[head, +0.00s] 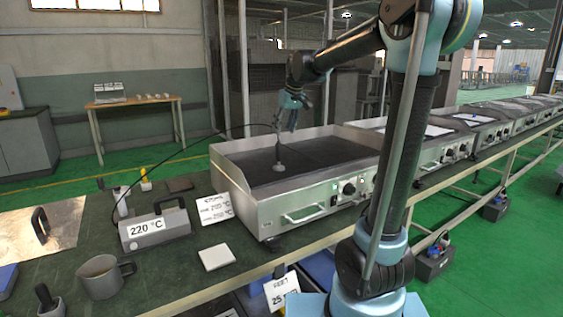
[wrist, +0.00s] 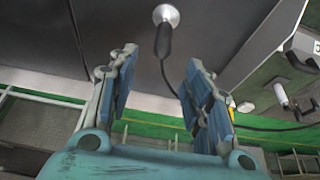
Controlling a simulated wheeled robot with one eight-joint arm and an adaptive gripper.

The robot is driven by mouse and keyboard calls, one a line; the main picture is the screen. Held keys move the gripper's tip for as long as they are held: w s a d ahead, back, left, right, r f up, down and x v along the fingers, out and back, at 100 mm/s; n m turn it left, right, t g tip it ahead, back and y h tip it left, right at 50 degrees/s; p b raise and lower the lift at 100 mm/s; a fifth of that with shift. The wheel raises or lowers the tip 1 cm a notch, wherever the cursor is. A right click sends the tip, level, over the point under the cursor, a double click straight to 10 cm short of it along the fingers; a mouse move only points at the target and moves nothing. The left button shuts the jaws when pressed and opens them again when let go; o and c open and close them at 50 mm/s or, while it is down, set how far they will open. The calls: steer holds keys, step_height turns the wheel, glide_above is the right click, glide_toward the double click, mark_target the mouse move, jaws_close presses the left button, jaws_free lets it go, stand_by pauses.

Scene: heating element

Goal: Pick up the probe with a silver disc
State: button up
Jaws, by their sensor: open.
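The probe (head: 278,164) stands on the dark hot plate (head: 320,160), its silver disc down and its slim dark handle pointing up. In the wrist view the probe (wrist: 163,38) shows its round silver disc at the top and its dark handle pointing down towards the gap between my fingers. My gripper (head: 287,122) is above the plate, close over the top of the handle. In the wrist view my gripper (wrist: 160,66) is open, with blue pads on either side and nothing held. The exact gap between handle and fingers is hard to tell.
A thin black cable runs from the probe to the grey 220 °C meter (head: 154,228). A mug (head: 101,277), a white tile (head: 216,257) and a sign card (head: 216,208) are on the bench. The heater's raised metal walls border the plate, which is otherwise clear.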

glide_toward(277, 157)
steer(key=w+f, duration=0.2)
steer(key=w+a+f, duration=0.1)
steer(key=w+f, duration=0.1)
steer(key=shift+w+a+f, duration=0.15)
steer(key=shift+s+x, duration=0.15)
steer(key=shift+x, duration=1.35)
steer(key=shift+s+x, duration=0.1)
steer(key=shift+x, duration=1.4)
steer(key=shift+f, duration=0.15)
jaws_close()
